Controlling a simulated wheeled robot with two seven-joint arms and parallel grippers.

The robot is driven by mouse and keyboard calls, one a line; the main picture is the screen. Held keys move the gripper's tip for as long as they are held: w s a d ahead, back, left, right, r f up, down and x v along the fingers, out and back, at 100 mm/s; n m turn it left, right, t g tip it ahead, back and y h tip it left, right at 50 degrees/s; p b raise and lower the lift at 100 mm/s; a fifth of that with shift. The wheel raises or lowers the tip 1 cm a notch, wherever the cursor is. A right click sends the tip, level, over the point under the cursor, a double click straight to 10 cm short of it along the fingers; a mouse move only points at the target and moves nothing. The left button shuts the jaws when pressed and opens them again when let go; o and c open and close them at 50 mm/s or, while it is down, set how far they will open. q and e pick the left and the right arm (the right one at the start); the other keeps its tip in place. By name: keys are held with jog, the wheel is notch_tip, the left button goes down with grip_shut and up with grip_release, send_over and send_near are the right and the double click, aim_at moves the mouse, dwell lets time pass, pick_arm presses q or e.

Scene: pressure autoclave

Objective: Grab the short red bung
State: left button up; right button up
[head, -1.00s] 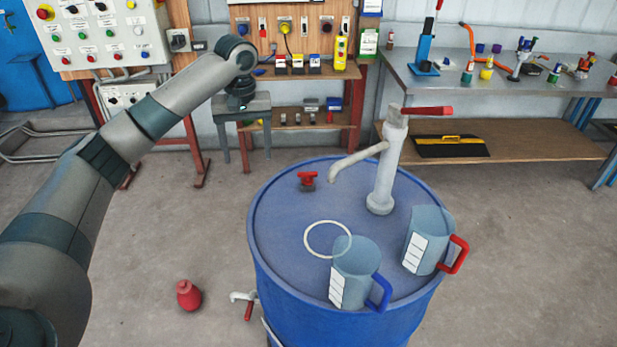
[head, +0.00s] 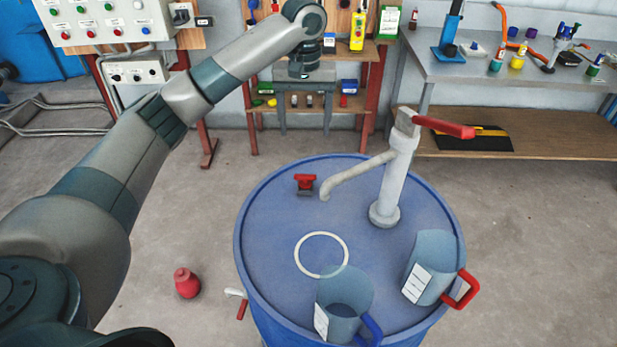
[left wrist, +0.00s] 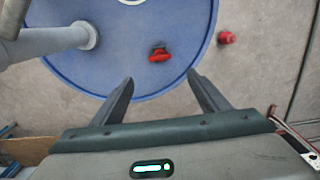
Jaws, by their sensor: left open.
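A small red piece with a dark base (head: 305,183), which looks like the short red bung, stands on the blue drum's lid (head: 275,215), left of the pump spout. It also shows in the left wrist view (left wrist: 159,55), ahead of my fingers and between their lines. My left gripper (left wrist: 160,84) is open, with nothing between its fingers and a gap to the red piece. In the head view the left hand (head: 304,66) is beyond the drum's far rim; its fingertips are hard to make out. My right gripper is not in view.
A grey hand pump (head: 392,180) with a red lever rises from the lid. A white ring (head: 298,262) and two clear jugs, one blue-handled (head: 340,300) and one red-handled (head: 425,265), are nearer. A red bulb-shaped object (head: 187,284) is on the floor.

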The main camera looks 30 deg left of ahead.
pick_arm(q)
jog(key=p, duration=0.3)
send_over(305, 176)
jog(key=f, duration=1.1)
jog(key=shift+w+a+f, duration=0.15)
jog(key=shift+w, duration=0.05)
jog(key=shift+f, duration=0.45)
jog(key=shift+f+p, duration=0.5)
jog(key=shift+p, duration=0.05)
notch_tip(305, 176, down, 3)
jog(key=shift+w+f+p, duration=0.1)
jog(key=shift+p, duration=0.55)
jog(key=shift+f, duration=0.5)
